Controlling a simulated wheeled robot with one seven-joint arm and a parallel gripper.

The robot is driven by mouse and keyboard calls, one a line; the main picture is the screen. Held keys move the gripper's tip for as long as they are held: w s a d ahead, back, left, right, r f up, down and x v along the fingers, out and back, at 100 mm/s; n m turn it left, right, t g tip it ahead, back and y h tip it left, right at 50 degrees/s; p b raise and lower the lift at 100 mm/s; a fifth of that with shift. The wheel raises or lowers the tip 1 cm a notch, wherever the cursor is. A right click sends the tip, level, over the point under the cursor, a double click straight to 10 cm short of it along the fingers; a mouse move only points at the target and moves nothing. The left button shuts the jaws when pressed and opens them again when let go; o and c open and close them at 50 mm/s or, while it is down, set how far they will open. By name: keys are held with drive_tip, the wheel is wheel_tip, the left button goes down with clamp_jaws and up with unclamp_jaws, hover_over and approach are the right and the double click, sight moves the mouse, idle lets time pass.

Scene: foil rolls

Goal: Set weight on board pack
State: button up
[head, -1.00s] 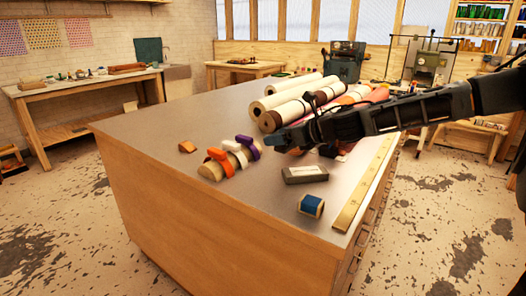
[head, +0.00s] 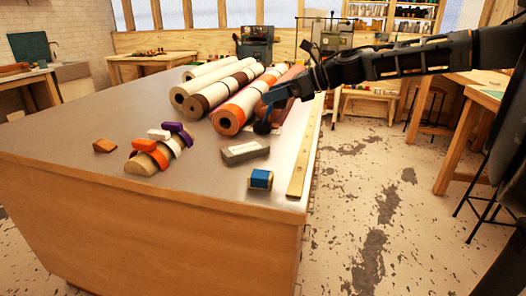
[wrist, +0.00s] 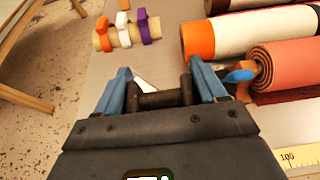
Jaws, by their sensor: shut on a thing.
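My gripper (wrist: 162,82) is shut on a dark brown cylindrical bar (wrist: 160,98), which lies across between its blue fingers and looks like the weight's handle. The rest of the held thing is hidden by the gripper. In the head view my gripper (head: 274,98) is above the table by the near ends of the rolls. A dark rounded shape (head: 263,127) shows below it; I cannot tell whether it is part of the held weight. A grey block with a pale label (head: 245,151), possibly the board pack, lies flat on the table, nearer the front than my gripper.
Several rolls lie behind, including one with an orange end (head: 228,120) and a red roll (wrist: 285,65). A blue-wrapped spool (head: 261,180) and a yellow ruler (head: 301,170) are near the front right edge. A small roll with coloured clips (head: 145,160) lies left.

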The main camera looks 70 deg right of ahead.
drive_tip(key=shift+s, duration=0.1)
drive_tip(key=p, duration=0.2)
hover_over(240, 147)
wheel_tip(240, 147, down, 7)
drive_tip(key=shift+d+r, duration=0.1)
drive_tip(key=shift+f, duration=2)
drive_tip(key=shift+f, duration=0.15)
drive_tip(key=o, duration=1.5)
drive_tip(key=shift+o, duration=0.2)
